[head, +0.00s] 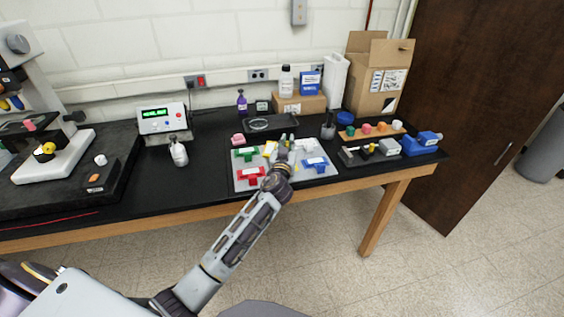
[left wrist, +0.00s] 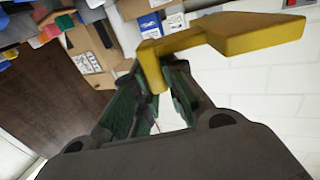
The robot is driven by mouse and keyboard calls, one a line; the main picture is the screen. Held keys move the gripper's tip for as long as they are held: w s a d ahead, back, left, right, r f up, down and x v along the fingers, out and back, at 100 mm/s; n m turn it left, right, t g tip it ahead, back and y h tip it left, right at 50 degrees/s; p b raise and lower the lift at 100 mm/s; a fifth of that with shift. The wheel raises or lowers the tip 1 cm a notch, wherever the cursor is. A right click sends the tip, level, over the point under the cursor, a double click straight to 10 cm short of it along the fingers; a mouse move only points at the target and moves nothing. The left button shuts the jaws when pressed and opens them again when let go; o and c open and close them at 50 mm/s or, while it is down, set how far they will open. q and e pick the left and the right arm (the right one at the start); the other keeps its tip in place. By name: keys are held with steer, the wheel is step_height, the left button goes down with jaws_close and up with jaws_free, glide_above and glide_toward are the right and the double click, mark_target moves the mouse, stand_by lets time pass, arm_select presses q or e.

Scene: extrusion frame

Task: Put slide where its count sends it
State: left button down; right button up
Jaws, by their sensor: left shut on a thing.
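My left gripper (head: 282,148) is over the grey board (head: 240,184) in the middle of the bench. In the left wrist view the fingers (left wrist: 156,75) close on the piece's narrow end. On the board lie a green piece (head: 245,153), a red piece (head: 250,174) and a blue piece (head: 315,163), each with a pale label. I cannot make out a glass slide. A white box with a green display (head: 155,112) stands at left; its reading is too small. My right gripper is not in view.
A microscope (head: 50,160) stands at far left, and a white bottle (head: 178,152) is near the display box. A black tray (head: 258,124) lies behind the board. A rack with coloured caps (head: 370,131) and a cardboard box (head: 375,75) are at right.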

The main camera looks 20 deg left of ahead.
arm_select(q)
steer(key=shift+d, duration=0.1)
stand_by(0.7)
steer(key=shift+f+b, duration=0.3)
steer(key=shift+f, duration=2.85)
steer(key=shift+f, duration=0.1)
steer(key=shift+f+b, duration=0.3)
steer(key=shift+f, duration=1.5)
steer(key=shift+f, duration=0.1)
steer(key=c, duration=1.5)
jaws_free()
